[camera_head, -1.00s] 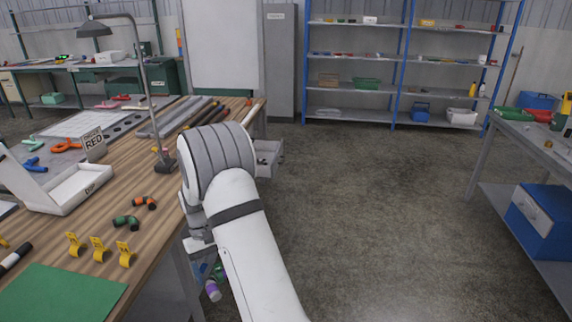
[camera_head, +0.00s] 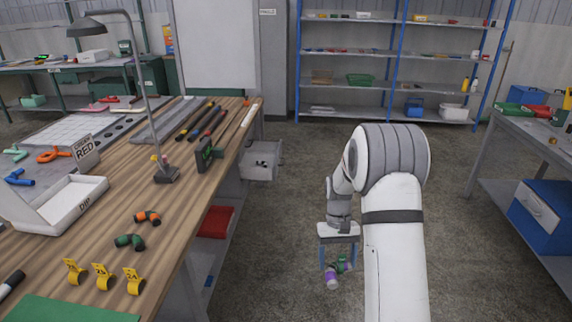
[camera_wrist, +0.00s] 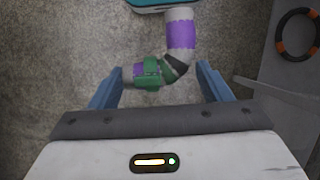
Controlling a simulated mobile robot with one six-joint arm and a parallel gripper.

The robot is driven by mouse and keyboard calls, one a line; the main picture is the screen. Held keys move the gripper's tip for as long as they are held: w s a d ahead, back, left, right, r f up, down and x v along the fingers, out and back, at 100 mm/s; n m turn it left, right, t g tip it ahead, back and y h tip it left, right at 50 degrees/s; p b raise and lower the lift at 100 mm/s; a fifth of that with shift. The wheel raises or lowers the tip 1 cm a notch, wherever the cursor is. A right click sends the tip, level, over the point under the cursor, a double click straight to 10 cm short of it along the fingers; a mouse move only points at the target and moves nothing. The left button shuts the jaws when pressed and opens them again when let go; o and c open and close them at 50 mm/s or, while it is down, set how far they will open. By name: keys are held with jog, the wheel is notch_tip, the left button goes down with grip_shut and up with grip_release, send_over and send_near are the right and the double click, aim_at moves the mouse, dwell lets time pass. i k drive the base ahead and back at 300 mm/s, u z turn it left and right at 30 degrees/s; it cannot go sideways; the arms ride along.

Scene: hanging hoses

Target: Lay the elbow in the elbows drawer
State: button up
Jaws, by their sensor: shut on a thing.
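My gripper (camera_head: 338,262) hangs low over the floor, to the right of the workbench. It is shut on an elbow (camera_head: 332,281) with purple, white and green parts. In the wrist view the elbow (camera_wrist: 181,38) lies between the blue fingers of my gripper (camera_wrist: 160,82). Its purple and white end points up the picture, and its green part lies near the left finger. A grey drawer (camera_head: 262,172) stands pulled out at the bench's far right side, with small dark things in it. Its label is too small to read, so I cannot tell whether it is the elbows drawer.
The workbench (camera_head: 190,192) bears an orange and black elbow (camera_head: 148,217), a green and black elbow (camera_head: 130,242), yellow clips (camera_head: 103,277) and a white tray (camera_head: 62,222). A red bin (camera_head: 215,221) sits below it. Open floor (camera_head: 300,185) lies between the bench and the right table (camera_head: 540,150).

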aim_at(259, 158)
jog(key=z, duration=0.25)
jog(key=i, duration=0.25)
jog(key=z, duration=0.85)
jog(key=i, duration=5.65)
jog(key=u, duration=0.65)
